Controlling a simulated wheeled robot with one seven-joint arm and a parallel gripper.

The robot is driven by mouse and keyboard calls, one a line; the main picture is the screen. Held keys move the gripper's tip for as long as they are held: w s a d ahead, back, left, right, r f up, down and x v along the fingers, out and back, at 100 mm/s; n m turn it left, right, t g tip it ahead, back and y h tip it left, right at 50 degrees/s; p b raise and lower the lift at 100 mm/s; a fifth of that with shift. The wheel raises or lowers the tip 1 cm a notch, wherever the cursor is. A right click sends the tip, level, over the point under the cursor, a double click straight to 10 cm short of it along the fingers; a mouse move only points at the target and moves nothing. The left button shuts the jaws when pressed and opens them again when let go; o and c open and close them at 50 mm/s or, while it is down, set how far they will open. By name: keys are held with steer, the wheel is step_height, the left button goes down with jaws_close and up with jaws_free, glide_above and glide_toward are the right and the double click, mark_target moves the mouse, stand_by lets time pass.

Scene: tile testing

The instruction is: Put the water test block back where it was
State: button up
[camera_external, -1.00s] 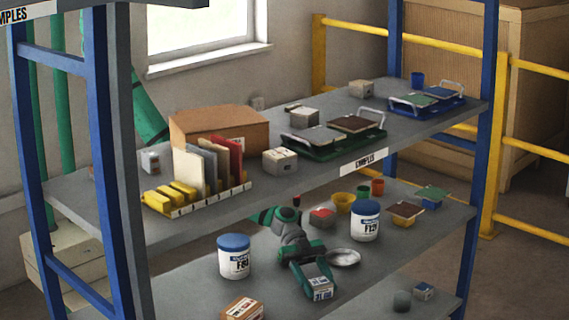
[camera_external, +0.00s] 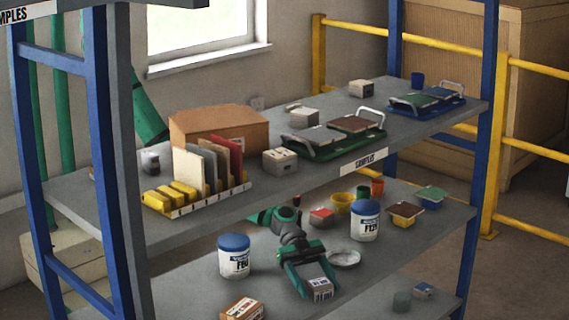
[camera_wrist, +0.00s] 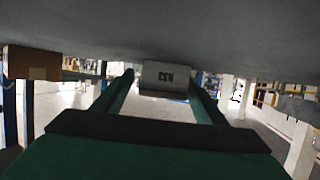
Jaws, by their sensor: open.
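A small grey block (camera_external: 321,289) with a printed label stands on the middle shelf (camera_external: 275,296), close to its front edge. It also shows in the wrist view (camera_wrist: 167,74), against the grey shelf surface at the top of that picture. I cannot read the label well enough to tell whether this is the water test block. My green gripper (camera_external: 308,282) is open, with one finger on each side of this block. In the wrist view my fingers (camera_wrist: 162,84) reach up on both sides of it. I cannot tell whether either touches it.
White tubs with blue lids stand left (camera_external: 234,257) and right (camera_external: 365,221) of my arm. A round dish (camera_external: 344,259) lies close on the right. A carton (camera_external: 243,309) is at the front left. The upper shelf (camera_external: 240,209) hangs over my arm.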

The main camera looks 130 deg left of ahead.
steer(key=v, duration=1.2)
steer(key=shift+r, duration=0.1)
steer(key=shift+w, duration=0.15)
